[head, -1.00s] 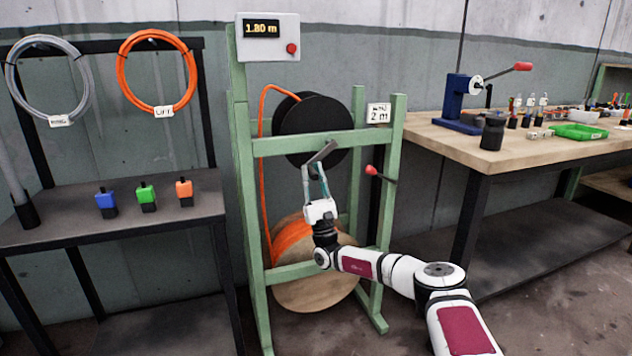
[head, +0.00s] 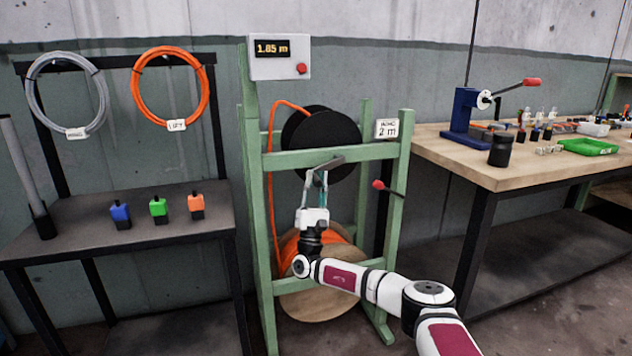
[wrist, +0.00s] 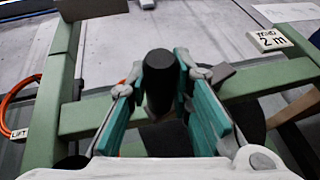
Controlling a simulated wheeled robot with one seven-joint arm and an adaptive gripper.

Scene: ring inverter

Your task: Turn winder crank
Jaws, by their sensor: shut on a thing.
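The winder crank (head: 326,163) is a dark grey arm in front of the black drum (head: 335,130) on the green frame. It slopes gently up to the right in the head view. Its dark round handle (wrist: 159,82) stands between the teal finger pads in the wrist view. My gripper (head: 316,181) reaches up from below and is shut on this handle at the crank's left end. The meter box (head: 280,58) above the frame reads 1.85 m. The crank's hub is hard to make out.
Orange cable (head: 270,190) runs from the wooden spool (head: 318,303) up to the drum. A red-knobbed lever (head: 379,186) sticks out at the frame's right. A dark shelf (head: 75,226) stands left, a wooden workbench (head: 470,160) right.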

